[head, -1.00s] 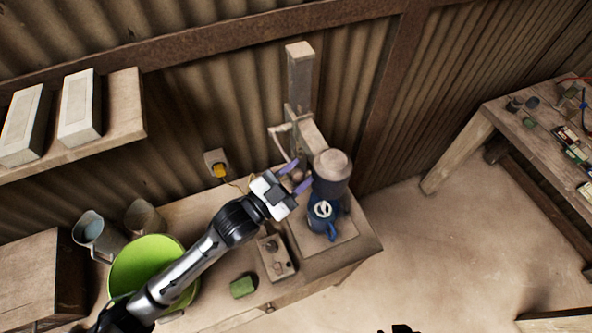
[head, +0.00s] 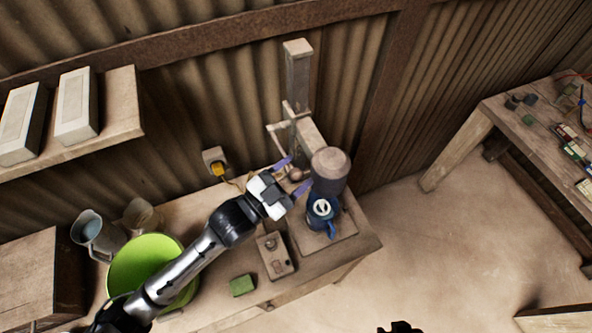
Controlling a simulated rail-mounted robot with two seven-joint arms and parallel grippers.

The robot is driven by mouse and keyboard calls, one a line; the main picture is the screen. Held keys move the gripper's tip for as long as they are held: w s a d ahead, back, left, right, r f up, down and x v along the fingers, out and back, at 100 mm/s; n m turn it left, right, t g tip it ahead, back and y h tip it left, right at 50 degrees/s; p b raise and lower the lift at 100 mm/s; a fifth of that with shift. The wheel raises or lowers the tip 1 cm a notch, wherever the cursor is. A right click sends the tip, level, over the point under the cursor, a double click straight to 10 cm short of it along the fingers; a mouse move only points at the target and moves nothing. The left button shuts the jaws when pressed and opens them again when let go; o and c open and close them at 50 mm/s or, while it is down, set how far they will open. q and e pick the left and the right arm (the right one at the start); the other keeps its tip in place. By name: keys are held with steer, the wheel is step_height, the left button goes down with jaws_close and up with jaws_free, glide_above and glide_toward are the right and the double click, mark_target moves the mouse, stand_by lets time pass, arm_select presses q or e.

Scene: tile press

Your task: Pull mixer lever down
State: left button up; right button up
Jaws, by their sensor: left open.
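The mixer stands at the right end of the workbench. It has a tall wooden post (head: 298,78), a brown motor head (head: 330,165) and a blue pitcher (head: 322,211) under the head. The mixer lever (head: 279,138) is a thin pale bar on the post's left side, with a round brown knob (head: 295,174) low beside the head. My left gripper (head: 292,175) is open, its purple fingers spread on either side of the knob as seen from here. I cannot tell whether they touch it. My right gripper does not show clearly; only a dark piece appears at the bottom edge.
A control box (head: 274,256) and a green block (head: 242,285) lie on the bench in front of the mixer. A green bowl (head: 150,262) and metal jugs (head: 92,232) are at the left.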

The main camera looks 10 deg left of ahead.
arm_select(q)
steer(key=b+v, duration=0.2)
steer(key=v, duration=1.1)
steer(key=shift+s+f, duration=0.15)
steer(key=shift+c, duration=0.3)
